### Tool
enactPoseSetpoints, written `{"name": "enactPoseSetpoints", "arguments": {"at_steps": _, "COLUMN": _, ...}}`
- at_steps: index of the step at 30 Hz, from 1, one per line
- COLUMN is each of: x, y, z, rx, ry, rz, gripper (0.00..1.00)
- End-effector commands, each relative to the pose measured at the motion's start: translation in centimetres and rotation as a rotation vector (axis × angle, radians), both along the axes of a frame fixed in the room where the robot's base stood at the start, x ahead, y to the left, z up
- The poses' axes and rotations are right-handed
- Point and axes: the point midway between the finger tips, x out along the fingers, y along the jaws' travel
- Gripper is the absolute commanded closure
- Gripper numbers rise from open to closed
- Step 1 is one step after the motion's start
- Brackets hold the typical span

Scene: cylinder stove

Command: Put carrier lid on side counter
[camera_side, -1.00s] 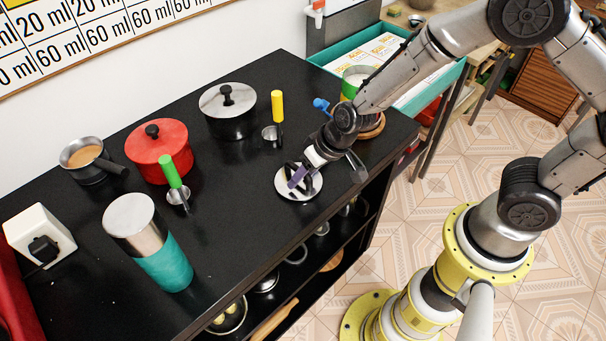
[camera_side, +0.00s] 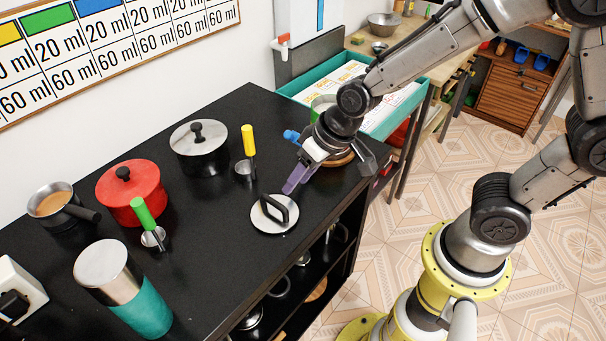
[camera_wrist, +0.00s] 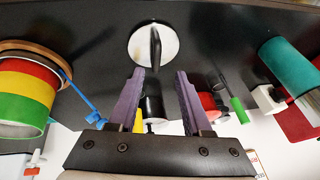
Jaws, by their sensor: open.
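The round silver lid (camera_side: 263,220) with a black loop handle lies flat on the black counter near its front edge. It also shows in the wrist view (camera_wrist: 140,46), just beyond the fingertips. My gripper (camera_side: 293,182) is open and empty, above and to the right of the lid in the side view, apart from its handle. Both purple fingers of my gripper (camera_wrist: 160,76) show in the wrist view with a gap between them. A container with red, yellow and green bands (camera_wrist: 28,95) stands on a wooden base; in the side view my arm partly hides it.
On the black counter (camera_side: 215,265) stand a silver-lidded black pot (camera_side: 200,160), a red pot (camera_side: 130,195), a saucepan (camera_side: 52,205), yellow- and green-handled ladles (camera_side: 248,142) (camera_side: 143,215) and a teal-and-steel cylinder (camera_side: 140,305). A teal tray (camera_side: 290,88) is behind.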

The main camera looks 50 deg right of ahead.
Motion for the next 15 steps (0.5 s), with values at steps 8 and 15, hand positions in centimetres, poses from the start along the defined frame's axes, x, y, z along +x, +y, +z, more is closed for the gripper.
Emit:
{"name": "enactPoseSetpoints", "arguments": {"at_steps": 8, "x": -0.7, "y": -0.7, "z": 1.9, "rx": -0.003, "ry": -0.012, "rz": 0.002, "gripper": 0.51}}
{"name": "enactPoseSetpoints", "arguments": {"at_steps": 15, "x": -6.8, "y": -5.5, "z": 9.9, "rx": -0.065, "ry": -0.068, "rz": 0.018, "gripper": 0.51}}
